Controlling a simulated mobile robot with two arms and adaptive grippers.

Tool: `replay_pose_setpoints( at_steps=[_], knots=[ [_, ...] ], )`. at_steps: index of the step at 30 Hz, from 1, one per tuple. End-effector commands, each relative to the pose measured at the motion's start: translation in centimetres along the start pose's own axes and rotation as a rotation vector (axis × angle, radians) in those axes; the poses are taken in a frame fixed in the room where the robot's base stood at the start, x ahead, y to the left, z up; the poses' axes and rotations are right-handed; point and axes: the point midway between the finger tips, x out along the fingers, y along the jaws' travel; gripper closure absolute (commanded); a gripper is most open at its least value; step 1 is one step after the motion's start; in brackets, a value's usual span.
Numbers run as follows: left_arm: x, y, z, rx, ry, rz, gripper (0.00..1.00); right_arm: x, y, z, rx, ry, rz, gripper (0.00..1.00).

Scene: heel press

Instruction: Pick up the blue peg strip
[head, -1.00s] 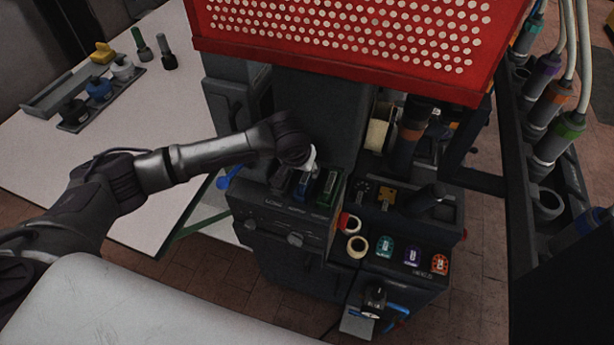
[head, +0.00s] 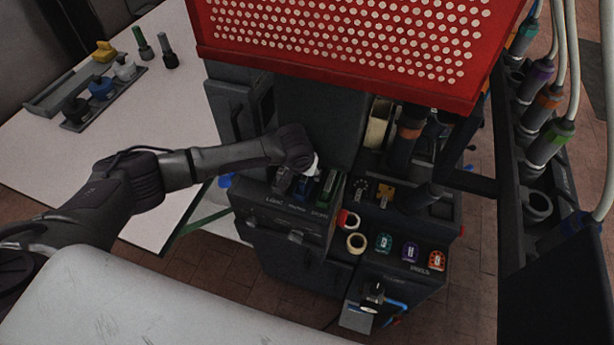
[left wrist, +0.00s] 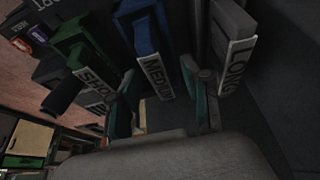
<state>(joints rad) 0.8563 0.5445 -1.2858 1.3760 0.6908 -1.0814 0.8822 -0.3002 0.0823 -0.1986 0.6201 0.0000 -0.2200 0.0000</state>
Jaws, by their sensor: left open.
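The blue peg strip, labelled MEDIUM, stands in the left wrist view (left wrist: 147,38) between a green strip labelled SHORT (left wrist: 80,50) and a grey strip labelled LONG (left wrist: 232,50). In the head view its blue top (head: 304,187) shows in the slotted dark cabinet top, partly hidden by my left wrist. My left gripper (left wrist: 163,103) is open, its green-padded fingers on either side of the blue strip's labelled end. I cannot tell whether they touch it. In the head view the gripper (head: 312,172) is mostly hidden by its own wrist. My right gripper is not in view.
A red perforated panel (head: 340,40) overhangs the cabinet. To the right are tape rolls (head: 356,243) and coloured tags (head: 410,250). A rack of cabled tools (head: 545,130) stands far right.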

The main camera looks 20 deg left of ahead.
Motion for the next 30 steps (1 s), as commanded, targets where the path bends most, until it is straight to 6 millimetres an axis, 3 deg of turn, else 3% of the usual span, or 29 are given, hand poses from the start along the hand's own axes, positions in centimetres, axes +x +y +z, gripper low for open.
replay_pose_setpoints(
  at_steps=[17, 26, 30],
  knots=[
    [0.41, 0.01, 0.19, 0.000, -0.001, 0.000, 0.52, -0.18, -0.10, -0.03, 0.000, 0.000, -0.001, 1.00],
    [0.40, 0.01, 0.19, 0.000, -0.001, 0.000, 1.00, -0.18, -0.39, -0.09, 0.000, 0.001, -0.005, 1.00],
    [0.39, 0.02, 0.17, 0.000, 0.000, 0.000, 1.00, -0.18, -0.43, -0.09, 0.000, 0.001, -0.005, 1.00]
  ],
)
